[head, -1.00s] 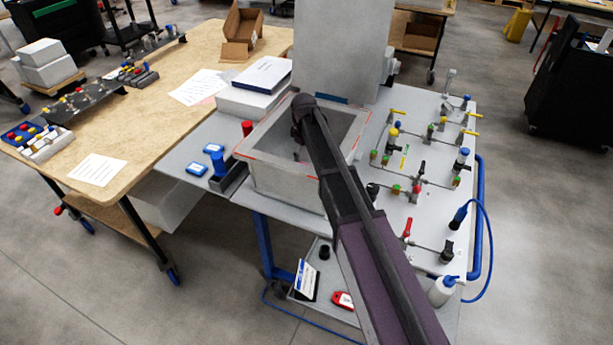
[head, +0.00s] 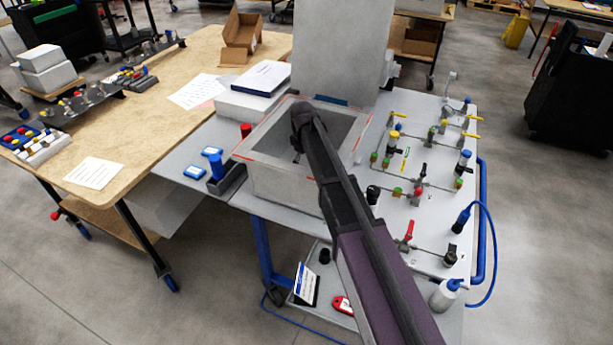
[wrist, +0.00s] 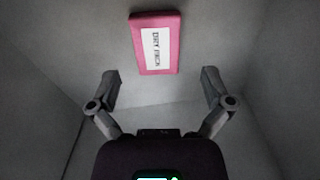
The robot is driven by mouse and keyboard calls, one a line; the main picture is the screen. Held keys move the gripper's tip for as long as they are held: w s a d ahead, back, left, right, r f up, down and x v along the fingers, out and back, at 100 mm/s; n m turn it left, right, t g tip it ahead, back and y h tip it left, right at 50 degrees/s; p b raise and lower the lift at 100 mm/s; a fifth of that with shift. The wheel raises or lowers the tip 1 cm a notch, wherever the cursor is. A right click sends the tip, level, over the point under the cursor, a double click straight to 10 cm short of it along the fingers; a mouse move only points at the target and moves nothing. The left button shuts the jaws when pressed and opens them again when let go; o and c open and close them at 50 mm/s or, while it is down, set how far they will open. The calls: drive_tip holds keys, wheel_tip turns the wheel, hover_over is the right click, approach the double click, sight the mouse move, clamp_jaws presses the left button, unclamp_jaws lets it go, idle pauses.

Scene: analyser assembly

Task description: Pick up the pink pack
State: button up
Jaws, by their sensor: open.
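The pink pack (wrist: 155,43) shows in the wrist view, inside a grey box, with a white label reading "DRY PACK". It lies ahead of my gripper (wrist: 158,88), whose two fingers are spread wide with nothing between them. The pack is roughly centred between the fingers and apart from them. In the head view my arm reaches into the open grey box (head: 265,180). The pack is hidden there by the box wall and my arm.
The box walls stand close around my gripper. The raised grey lid (head: 342,45) is behind the box. A panel with valves and fittings (head: 420,215) is to the right. A white box with a blue-edged folder (head: 262,77) and a small dark tray (head: 228,185) are to the left.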

drive_tip(key=shift+f+b, duration=1.9)
drive_tip(key=shift+f, duration=0.25)
drive_tip(key=c, duration=1)
